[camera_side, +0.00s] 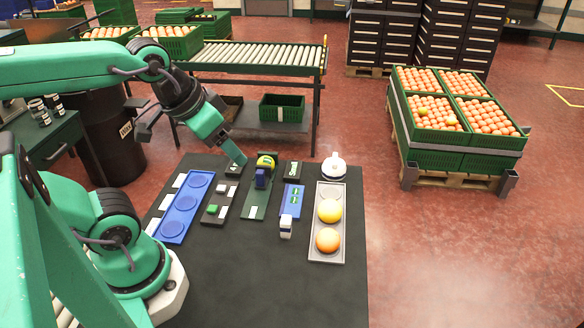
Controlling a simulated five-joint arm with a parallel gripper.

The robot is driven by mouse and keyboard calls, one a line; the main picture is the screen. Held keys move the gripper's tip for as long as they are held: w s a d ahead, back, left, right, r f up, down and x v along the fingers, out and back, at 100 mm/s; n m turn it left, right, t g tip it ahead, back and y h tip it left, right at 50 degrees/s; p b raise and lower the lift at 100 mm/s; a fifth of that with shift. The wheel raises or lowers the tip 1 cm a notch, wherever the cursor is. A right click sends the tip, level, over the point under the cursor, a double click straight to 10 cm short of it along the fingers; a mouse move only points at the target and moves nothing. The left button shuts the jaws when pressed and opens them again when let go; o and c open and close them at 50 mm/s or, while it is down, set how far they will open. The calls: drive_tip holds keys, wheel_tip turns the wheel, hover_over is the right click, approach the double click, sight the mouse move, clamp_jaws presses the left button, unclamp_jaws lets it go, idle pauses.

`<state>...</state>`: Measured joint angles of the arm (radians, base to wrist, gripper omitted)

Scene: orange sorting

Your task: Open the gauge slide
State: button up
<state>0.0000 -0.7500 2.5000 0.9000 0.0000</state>
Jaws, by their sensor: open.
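A narrow green base (252,206) lies on the dark table and looks like the gauge, though I cannot be sure. A blue block (261,179) stands on it, and a yellow-and-green rounded part (265,162) is at its far end. Whether the slide is open or shut is too small to tell. My gripper (239,159) points down at the table's far side, left of the yellow-and-green part and above a small dark block (234,171). It is open, and I see nothing held in it.
A blue tray (166,229) and a dark panel (211,217) with a green button lie left. A blue panel (293,190), a white-topped block (286,225), a grey fruit tray (326,252) and a white rounded item (334,167) lie right. The table's front (280,290) is clear.

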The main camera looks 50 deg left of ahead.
drive_tip(key=c, duration=0.5)
drive_tip(key=n+g, duration=0.5)
drive_tip(key=n, duration=0.4)
hover_over(260, 172)
drive_tip(key=f, duration=1.3)
drive_tip(key=shift+s+d+f, duration=0.1)
drive_tip(key=shift+d, duration=0.2)
drive_tip(key=shift+a+f+g, duration=0.3)
drive_tip(key=shift+a+f, duration=0.1)
drive_tip(key=shift+f, duration=0.2)
drive_tip(key=shift+f, duration=3.9)
